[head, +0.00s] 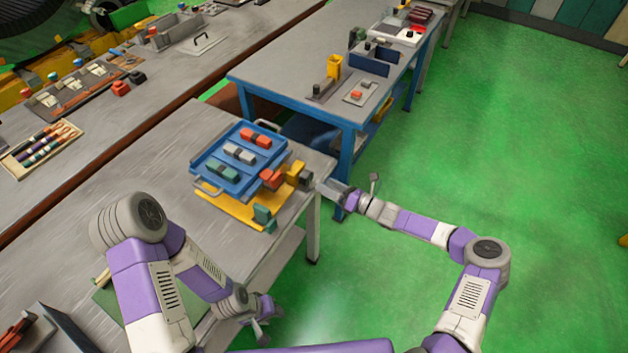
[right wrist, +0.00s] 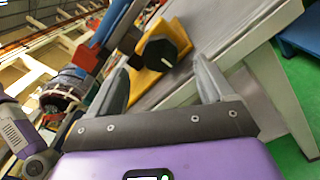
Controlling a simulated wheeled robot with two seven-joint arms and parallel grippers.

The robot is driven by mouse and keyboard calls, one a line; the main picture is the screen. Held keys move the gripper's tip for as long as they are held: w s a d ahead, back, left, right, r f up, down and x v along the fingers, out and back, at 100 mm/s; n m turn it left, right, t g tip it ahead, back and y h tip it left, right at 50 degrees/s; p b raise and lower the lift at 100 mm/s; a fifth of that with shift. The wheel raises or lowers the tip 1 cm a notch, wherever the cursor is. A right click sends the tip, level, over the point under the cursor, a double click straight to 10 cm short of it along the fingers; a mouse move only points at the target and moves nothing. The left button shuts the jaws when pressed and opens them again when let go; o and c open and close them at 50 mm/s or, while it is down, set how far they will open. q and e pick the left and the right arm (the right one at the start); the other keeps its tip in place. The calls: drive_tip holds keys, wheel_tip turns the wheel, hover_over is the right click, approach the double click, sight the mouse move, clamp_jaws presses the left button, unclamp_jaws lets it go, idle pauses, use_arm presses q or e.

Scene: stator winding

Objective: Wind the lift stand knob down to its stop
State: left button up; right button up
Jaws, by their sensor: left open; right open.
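The lift stand has a yellow base (head: 232,207) and a blue tray top (head: 212,172) and sits near the table corner. Its dark round knob (head: 305,179) is on the stand's right side, by a yellow block. My left gripper (head: 263,328) is open and empty, low by the table's front edge.
Red, grey and green blocks (head: 240,153) lie in the tray. A green block (head: 264,216) stands at the stand's front corner. A blue-framed table (head: 300,75) is behind. The green floor (head: 430,150) to the right is clear.

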sight(310, 179)
drive_tip(key=x, duration=0.5)
drive_tip(key=shift+w+a, duration=0.15)
drive_tip(key=shift+a, duration=0.2)
drive_tip(key=c, duration=1)
drive_tip(key=shift+c, duration=0.2)
drive_tip(key=shift+n, duration=3.5)
drive_tip(key=o, duration=1)
